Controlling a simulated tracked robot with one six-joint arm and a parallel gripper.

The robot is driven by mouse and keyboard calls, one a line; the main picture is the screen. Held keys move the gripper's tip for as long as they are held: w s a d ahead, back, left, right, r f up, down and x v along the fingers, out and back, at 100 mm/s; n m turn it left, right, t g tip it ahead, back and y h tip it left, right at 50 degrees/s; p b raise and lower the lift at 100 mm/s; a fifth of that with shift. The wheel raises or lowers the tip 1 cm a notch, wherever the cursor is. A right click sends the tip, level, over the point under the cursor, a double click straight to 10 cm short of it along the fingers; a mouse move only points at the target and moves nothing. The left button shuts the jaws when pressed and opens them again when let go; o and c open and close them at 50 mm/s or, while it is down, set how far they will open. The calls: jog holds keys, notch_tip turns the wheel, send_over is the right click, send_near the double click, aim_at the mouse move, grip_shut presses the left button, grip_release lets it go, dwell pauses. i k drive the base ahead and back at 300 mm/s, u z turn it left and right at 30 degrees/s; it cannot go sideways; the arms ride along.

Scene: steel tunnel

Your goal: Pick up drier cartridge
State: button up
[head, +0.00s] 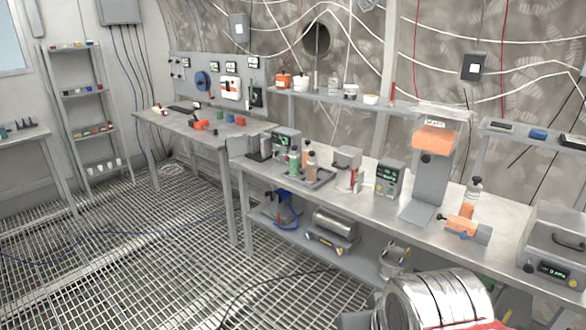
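I cannot tell for sure which thing is the drier cartridge. A clear-topped unit with orange filling (435,138) sits high on a grey stand (425,190) on the right-hand bench. A small orange and grey piece (465,226) lies on the same bench, to the right of the stand's foot. A bottle with orange contents (470,198) stands just behind that piece. My gripper is not in view, so its state and its distance from these things do not show.
The long steel bench (350,207) also carries a tray of bottles (305,176), a green-display meter (389,179) and a grey box instrument (555,245). A shiny banded metal cylinder (435,300) fills the lower right foreground. Open grating floor (150,260) lies to the left.

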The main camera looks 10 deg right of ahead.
aim_at(294, 156)
jog(key=u, duration=0.5)
jog(key=i, duration=1)
jog(key=u, duration=0.7)
jog(key=i, duration=1.5)
jog(key=z, duration=0.6)
jog(key=i, duration=0.65)
jog(key=z, duration=0.7)
jog(key=i, duration=0.5)
jog(key=z, duration=0.3)
